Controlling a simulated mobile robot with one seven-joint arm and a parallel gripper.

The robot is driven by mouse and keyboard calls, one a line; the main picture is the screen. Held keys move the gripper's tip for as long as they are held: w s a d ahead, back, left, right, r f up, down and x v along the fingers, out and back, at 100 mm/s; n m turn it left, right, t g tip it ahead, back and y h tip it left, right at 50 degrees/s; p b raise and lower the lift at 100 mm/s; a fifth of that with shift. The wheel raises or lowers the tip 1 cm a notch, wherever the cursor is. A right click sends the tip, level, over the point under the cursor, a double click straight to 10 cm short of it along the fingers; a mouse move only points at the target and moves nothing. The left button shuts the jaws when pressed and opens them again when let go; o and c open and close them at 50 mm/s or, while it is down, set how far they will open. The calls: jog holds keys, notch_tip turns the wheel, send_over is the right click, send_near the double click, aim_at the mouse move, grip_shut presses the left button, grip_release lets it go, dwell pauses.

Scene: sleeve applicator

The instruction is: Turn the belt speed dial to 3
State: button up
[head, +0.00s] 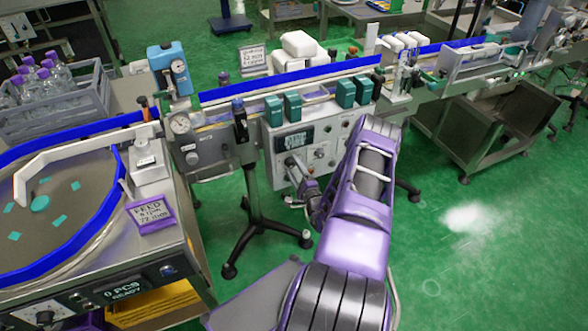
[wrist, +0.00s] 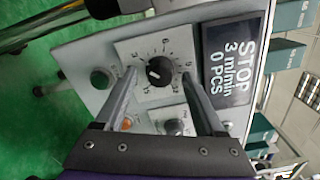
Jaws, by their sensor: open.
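The dial (wrist: 160,70) is a round black knob on a pale plate with a numbered scale, near the middle of the wrist view. Its white mark is too small to read surely against the numbers. My gripper (wrist: 159,78) is open, with one finger to each side of the knob; I cannot tell whether either touches it. The dark display (wrist: 230,65) beside the dial reads "STOP, 3 m/min, 0 PCS". In the head view, my gripper (head: 308,190) is at the front of the control panel (head: 268,160), and my arm hides part of that panel.
An orange button (wrist: 126,123) is near the left finger. Teal blocks (head: 293,104) line the panel's top edge. Green floor lies open at the right.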

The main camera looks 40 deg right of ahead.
jog(key=v, duration=1.7)
jog(key=shift+s+a, duration=0.15)
